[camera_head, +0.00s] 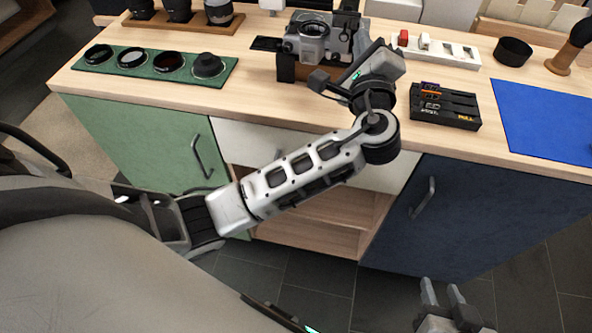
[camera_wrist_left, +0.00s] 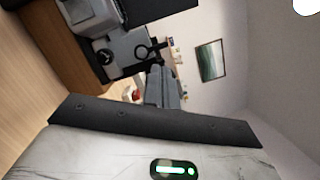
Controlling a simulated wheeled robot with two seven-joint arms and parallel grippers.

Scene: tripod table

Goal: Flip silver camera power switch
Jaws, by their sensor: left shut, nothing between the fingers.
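The silver camera (camera_head: 312,38), with its lens facing front, sits on a dark and wooden stand (camera_head: 298,70) on the counter. My left arm reaches across to its right side, and my left gripper (camera_head: 362,42) is close beside the camera, partly hidden by my wrist. In the left wrist view my left gripper (camera_wrist_left: 160,85) is shut and empty. The silver camera (camera_wrist_left: 92,18) is partly visible at top left there. I cannot make out the power switch or whether the fingers touch the camera. My right gripper (camera_head: 445,294) is open and empty, low in front of the cabinet.
A green mat (camera_head: 140,78) with several round filters lies left. A lens tray (camera_head: 185,22) is behind. A power strip (camera_head: 440,50), black battery case (camera_head: 445,105), black bowl (camera_head: 513,51) and blue mat (camera_head: 545,120) are right. The counter's front strip is mostly clear.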

